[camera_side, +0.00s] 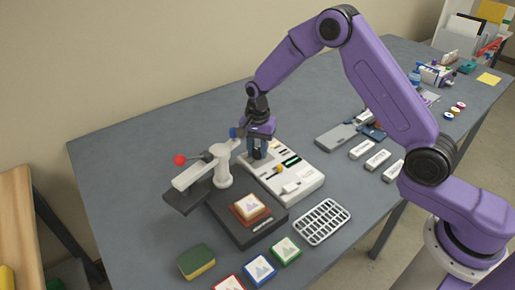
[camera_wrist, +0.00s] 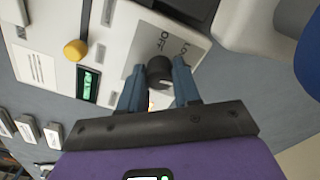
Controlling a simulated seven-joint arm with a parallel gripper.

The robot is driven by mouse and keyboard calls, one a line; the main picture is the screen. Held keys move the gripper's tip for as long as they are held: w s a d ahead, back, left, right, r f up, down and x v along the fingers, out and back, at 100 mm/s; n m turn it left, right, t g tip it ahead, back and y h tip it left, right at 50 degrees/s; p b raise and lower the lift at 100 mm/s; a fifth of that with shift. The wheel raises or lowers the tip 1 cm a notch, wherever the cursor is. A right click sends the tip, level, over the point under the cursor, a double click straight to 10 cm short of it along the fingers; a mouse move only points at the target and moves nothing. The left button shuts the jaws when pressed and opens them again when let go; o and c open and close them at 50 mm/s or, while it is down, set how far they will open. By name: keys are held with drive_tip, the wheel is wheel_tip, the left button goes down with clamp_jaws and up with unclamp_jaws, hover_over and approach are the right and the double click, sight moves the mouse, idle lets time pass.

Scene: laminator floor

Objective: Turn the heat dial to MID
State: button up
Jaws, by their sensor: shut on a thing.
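The heat dial (camera_wrist: 160,72) is a dark round knob on a plate at the end of a white control box (camera_side: 297,193). In the wrist view the words OFF and LOW show beside the dial; MID is not visible, and I cannot tell where the dial points. My gripper (camera_wrist: 158,85) has its blue fingers on both sides of the dial and is shut on it. In the side view my gripper (camera_side: 257,150) points down at the back end of the box and hides the dial.
A press with a pale arm (camera_side: 205,170) and red ball lever (camera_side: 180,160) stands close left of my gripper. The box has a yellow knob (camera_wrist: 75,50) and a green display (camera_wrist: 88,84). A wire rack (camera_side: 322,221) lies in front.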

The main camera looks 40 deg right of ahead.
sight(258, 149)
drive_tip(key=o, duration=1.1)
drive_tip(key=shift+c, duration=0.2)
wheel_tip(258, 149, up, 18)
drive_tip(key=shift+f, duration=0.25)
drive_tip(key=s+n, duration=1.6)
drive_tip(key=s, duration=1)
drive_tip(key=s+d+f+n, duration=0.2)
drive_tip(key=s+d+n, duration=0.3)
drive_tip(key=s, duration=0.7)
drive_tip(key=n, duration=0.2)
drive_tip(key=shift+n, duration=0.3)
